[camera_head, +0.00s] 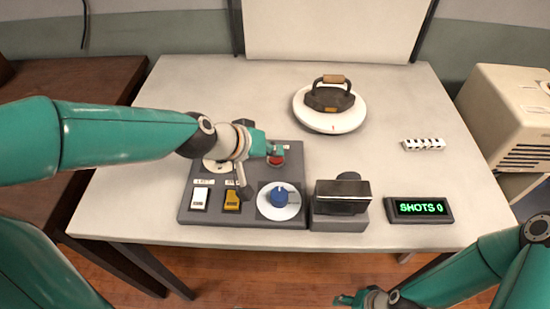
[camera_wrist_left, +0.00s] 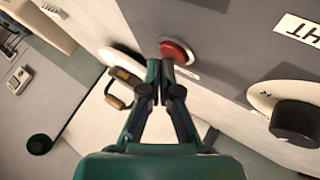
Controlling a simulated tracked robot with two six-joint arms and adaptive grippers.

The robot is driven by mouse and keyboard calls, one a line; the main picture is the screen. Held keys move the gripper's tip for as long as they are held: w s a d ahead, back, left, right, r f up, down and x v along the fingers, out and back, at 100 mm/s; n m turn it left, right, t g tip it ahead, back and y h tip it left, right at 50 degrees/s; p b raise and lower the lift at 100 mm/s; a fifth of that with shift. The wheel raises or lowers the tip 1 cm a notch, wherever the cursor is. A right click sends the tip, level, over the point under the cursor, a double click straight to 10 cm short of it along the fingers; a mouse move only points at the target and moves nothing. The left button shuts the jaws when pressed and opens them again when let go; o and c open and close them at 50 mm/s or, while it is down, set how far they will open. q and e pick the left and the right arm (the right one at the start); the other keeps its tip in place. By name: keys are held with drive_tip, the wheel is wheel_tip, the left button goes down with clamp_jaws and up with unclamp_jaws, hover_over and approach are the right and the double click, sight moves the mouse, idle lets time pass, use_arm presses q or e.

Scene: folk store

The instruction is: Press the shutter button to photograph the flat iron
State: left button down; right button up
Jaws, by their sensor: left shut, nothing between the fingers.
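The dark flat iron (camera_head: 330,98) with a wooden handle sits on a white round stand (camera_head: 325,122) at the back of the table. It also shows in the left wrist view (camera_wrist_left: 122,88). The red shutter button (camera_head: 277,161) is on the grey control panel (camera_head: 290,151). My left gripper (camera_head: 275,152) is shut and empty, its tips right at the button. In the left wrist view the fingertips (camera_wrist_left: 160,64) overlap the edge of the red button (camera_wrist_left: 178,50); I cannot tell if they touch it. The camera (camera_head: 342,197) stands right of the panel. My right gripper (camera_head: 350,299) is low at the front.
The panel also holds a blue knob (camera_head: 280,196), a white switch (camera_head: 199,198) and a yellow switch (camera_head: 232,200). A display (camera_head: 419,209) reads "SHOTS 0". A striped black and white block (camera_head: 423,144) lies at the right. The table's middle right is clear.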

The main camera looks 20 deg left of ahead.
sight(273, 159)
use_arm(q)
drive_tip(key=shift+f+b, duration=0.45)
drive_tip(key=shift+b, duration=0.05)
idle(0.7)
idle(0.3)
drive_tip(key=shift+r+p, duration=0.8)
drive_tip(key=shift+r, duration=0.1)
wheel_tip(273, 159, up, 5)
drive_tip(key=p, duration=0.4)
drive_tip(key=shift+p, duration=0.4)
idle(0.3)
